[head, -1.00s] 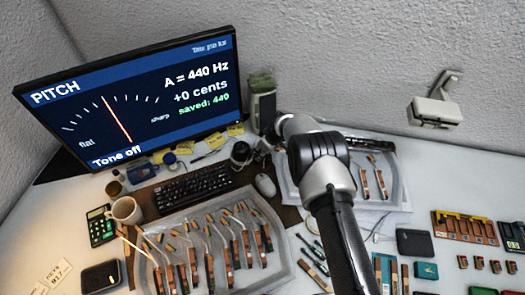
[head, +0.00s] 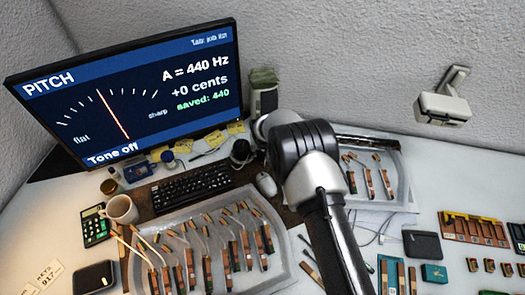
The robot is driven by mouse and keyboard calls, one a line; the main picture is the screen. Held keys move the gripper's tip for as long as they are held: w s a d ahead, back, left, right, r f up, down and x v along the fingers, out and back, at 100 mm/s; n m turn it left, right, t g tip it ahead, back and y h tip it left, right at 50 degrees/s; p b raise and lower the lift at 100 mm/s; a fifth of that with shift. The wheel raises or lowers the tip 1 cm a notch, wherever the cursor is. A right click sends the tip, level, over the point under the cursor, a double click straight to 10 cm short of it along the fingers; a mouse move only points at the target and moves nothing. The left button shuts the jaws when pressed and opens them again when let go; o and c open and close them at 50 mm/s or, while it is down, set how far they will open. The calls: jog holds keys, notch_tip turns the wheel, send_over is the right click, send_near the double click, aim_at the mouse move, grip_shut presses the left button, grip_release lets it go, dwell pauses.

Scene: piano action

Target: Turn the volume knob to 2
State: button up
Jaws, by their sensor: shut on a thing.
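A small dark round thing, which looks like the volume knob (head: 240,152), stands on the desk behind the keyboard and right of the monitor. My gripper (head: 257,147) is small and dark beside it, mostly hidden behind my pale wrist and arm. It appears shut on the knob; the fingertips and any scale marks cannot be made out. The monitor (head: 130,95) shows PITCH, A = 440 Hz, +0 cents, saved: 440 and Tone off. No volume number can be read.
A keyboard (head: 190,187) and mouse (head: 266,185) lie in front of the knob. A mug (head: 121,209) stands left. A clear tray (head: 283,268) with several wooden parts fills the front; another tray (head: 402,190) lies right, behind my arm.

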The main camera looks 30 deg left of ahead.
dwell(0.4)
jog(key=o, duration=1)
jog(key=shift+o, duration=0.2)
jog(key=v, duration=0.8)
jog(key=shift+c, duration=0.5)
